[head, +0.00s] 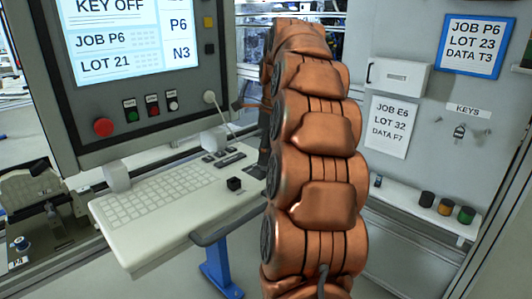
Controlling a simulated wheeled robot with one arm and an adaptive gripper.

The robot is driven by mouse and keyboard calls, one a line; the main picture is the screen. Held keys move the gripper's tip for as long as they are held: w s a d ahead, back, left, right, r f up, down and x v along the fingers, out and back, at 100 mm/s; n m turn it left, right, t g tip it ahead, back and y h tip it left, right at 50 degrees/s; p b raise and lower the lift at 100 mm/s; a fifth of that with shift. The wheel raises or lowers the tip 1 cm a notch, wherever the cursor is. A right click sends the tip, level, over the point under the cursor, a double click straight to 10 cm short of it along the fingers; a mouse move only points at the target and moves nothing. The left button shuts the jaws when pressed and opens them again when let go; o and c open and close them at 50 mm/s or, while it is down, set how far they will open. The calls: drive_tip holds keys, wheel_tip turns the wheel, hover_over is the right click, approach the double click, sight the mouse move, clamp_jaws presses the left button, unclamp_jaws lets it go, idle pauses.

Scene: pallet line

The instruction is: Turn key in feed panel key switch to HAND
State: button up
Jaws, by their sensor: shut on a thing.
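The feed panel (222,100) fills the upper left, and its screen (125,40) reads KEY OFF, JOB P6, LOT 21. A red round button (103,126) and several small buttons sit below the screen. A pale round knob (209,97) with a thin rod or cable is at the panel's lower right corner. I cannot make out a key switch with a key in it. My copper-coloured arm rises through the middle and hides what is behind it.
A white keyboard shelf (130,225) with a small black block (235,184) juts out below the panel. Right, keys (459,131) hang under a KEYS label (468,111). A ledge (410,207) holds several coloured jars. A blue-framed sign (472,45) reads JOB P6, LOT 23.

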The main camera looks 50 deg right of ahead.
drive_tip(key=n, duration=0.3)
drive_tip(key=o, duration=1.7)
drive_tip(key=shift+c, duration=0.2)
drive_tip(key=shift+r, duration=0.15)
drive_tip(key=shift+r+p, duration=2.65)
drive_tip(key=shift+r, duration=0.75)
